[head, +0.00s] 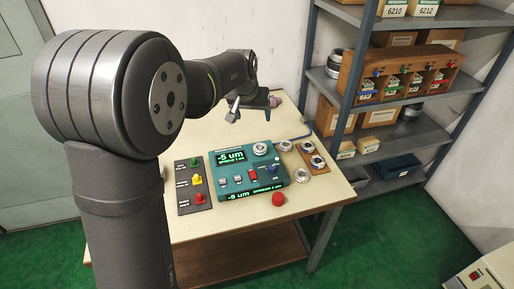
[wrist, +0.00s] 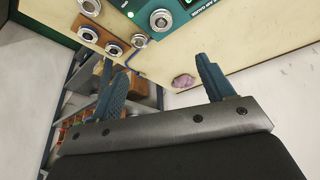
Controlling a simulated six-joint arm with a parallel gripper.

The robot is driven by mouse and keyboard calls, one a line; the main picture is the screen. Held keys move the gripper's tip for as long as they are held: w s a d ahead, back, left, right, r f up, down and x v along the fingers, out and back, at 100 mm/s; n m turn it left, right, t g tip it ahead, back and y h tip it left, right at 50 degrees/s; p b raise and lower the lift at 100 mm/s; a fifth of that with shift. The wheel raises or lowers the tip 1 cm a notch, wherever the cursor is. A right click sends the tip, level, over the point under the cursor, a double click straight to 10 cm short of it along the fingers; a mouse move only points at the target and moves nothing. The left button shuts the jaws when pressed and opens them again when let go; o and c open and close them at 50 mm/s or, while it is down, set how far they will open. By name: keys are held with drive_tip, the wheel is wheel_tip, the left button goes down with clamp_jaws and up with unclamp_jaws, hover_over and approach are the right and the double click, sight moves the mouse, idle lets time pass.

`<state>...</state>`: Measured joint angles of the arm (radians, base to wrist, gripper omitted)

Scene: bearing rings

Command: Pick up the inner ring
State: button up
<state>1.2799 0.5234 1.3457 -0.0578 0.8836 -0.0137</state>
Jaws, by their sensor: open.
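Several metal rings are on the table; which is the inner ring I cannot tell for sure. One ring (head: 259,149) sits on the teal gauge box (head: 235,186). Loose rings lie to its right: one ring (head: 285,146), and another ring (head: 303,175) nearer the front. Two more are at a brown wooden board (head: 322,170). In the wrist view, rings show at the top, one on the gauge (wrist: 160,20) and another beside it (wrist: 140,40). My gripper (wrist: 155,64) is open and empty, above the table's far part, apart from the rings.
A pinkish lump (wrist: 183,81) lies on the table near my gripper. A panel with coloured buttons (head: 194,184) is left of the gauge, and a red knob (head: 278,198) is in front. A shelf rack (head: 345,110) with boxes stands right of the table. The table's front left is clear.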

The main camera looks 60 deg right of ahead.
drive_tip(key=m, duration=0.2)
approach(260, 147)
drive_tip(key=shift+x, duration=4.3)
drive_tip(key=shift+a, duration=0.1)
drive_tip(key=c, duration=1.3)
